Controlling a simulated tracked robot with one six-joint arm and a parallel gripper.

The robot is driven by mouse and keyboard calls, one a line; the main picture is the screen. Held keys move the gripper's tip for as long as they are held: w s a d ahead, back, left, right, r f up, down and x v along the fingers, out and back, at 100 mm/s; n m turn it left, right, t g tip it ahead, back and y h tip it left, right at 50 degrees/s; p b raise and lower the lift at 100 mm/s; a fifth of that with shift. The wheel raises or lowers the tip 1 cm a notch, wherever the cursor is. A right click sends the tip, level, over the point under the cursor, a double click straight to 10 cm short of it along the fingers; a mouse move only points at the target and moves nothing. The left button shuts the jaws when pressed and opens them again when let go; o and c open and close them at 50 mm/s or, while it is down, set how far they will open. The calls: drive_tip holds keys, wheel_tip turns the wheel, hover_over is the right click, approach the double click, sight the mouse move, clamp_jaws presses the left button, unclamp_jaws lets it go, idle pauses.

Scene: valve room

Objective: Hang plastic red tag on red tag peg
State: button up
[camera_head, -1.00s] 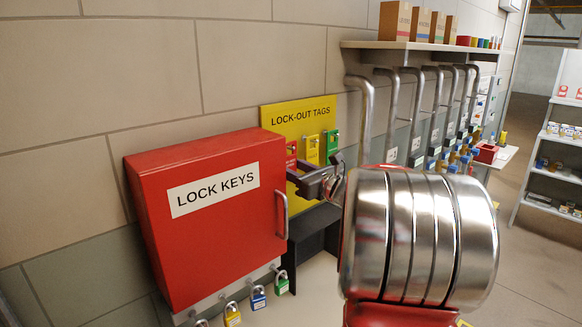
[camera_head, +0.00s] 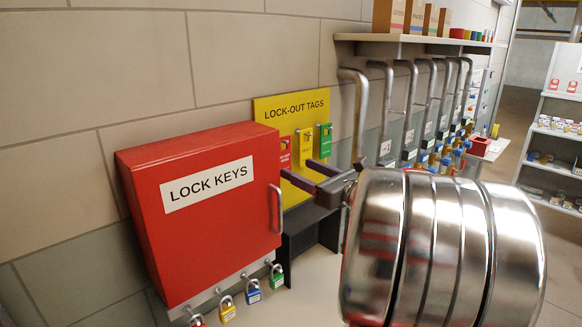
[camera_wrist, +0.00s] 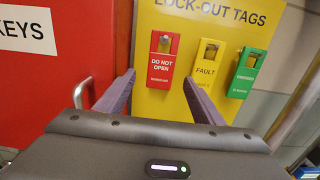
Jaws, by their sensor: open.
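The red tag (camera_wrist: 161,62), a flat plate reading "DO NOT OPEN", hangs against the yellow lock-out tags board (camera_wrist: 150,20). The grey end of the red tag peg (camera_wrist: 166,40) shows in the opening at its top. In the head view the red tag (camera_head: 285,155) is partly hidden behind the lock keys box. My gripper (camera_wrist: 158,77) is open and empty, with one finger on either side of the tag's lower part in the wrist view. In the head view my gripper (camera_head: 297,169) points at the board, its fingers apart from each other.
A yellow tag (camera_wrist: 207,66) and a green tag (camera_wrist: 245,75) hang to the right. The red lock keys box (camera_head: 200,230) with its handle (camera_head: 276,208) stands close on the left. Several padlocks hang below it. Grey pipes (camera_head: 360,110) rise right of the board.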

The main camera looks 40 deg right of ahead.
drive_tip(key=shift+s+d, duration=0.1)
drive_tip(key=shift+s, duration=2.7)
